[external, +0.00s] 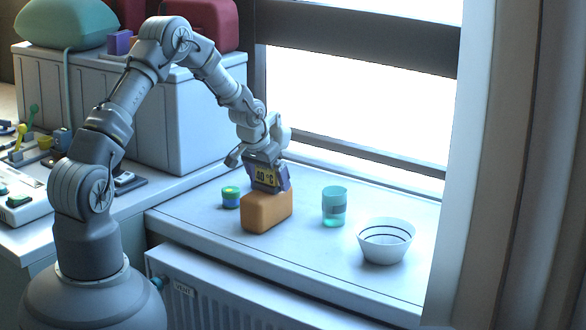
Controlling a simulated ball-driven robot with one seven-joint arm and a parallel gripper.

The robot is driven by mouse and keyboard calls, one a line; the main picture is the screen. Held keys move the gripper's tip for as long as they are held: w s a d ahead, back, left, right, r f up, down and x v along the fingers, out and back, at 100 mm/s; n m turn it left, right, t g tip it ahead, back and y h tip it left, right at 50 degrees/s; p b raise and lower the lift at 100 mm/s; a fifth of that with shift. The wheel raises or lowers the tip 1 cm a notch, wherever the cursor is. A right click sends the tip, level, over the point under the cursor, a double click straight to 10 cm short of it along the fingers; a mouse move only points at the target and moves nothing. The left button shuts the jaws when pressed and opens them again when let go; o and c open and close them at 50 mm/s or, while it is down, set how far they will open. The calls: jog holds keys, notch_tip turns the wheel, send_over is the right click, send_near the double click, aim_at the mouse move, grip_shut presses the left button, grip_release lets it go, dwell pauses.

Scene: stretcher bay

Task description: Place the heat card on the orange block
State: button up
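The orange block has rounded edges and sits on the pale sill.
A green-and-blue jar (230,197) stands just left of the block. A teal cup (334,206) and a white striped bowl (386,241) stand to the right. A window is behind; a radiator (240,296) lies below the sill's front edge.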

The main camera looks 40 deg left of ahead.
jog(key=shift+r, duration=0.15)
jog(key=shift+r, duration=0.3)
jog(key=s+d+r+t+p, duration=0.1)
jog(key=s+r+t, duration=0.15)
jog(key=r, duration=1.65)
jog(key=s+r+t+p, duration=0.2)
jog(key=r+t, duration=0.1)
jog(key=r, duration=1.7)
jog(key=s+r+t, duration=0.1)
jog(key=s+r, duration=0.4)
jog(key=r, duration=0.4)
jog(key=s+r+t, duration=0.2)
jog(key=s+r, duration=0.3)
jog(key=r, duration=0.4)
jog(key=s+d+r+t, duration=0.1)
jog(key=s+r+t, duration=0.1)
jog(key=s+r, duration=0.3)
notch_tip(320, 180, up, 4)
jog(key=shift+s+r, duration=0.1)
jog(key=shift+s, duration=0.05)
jog(key=shift+t, duration=0.25)
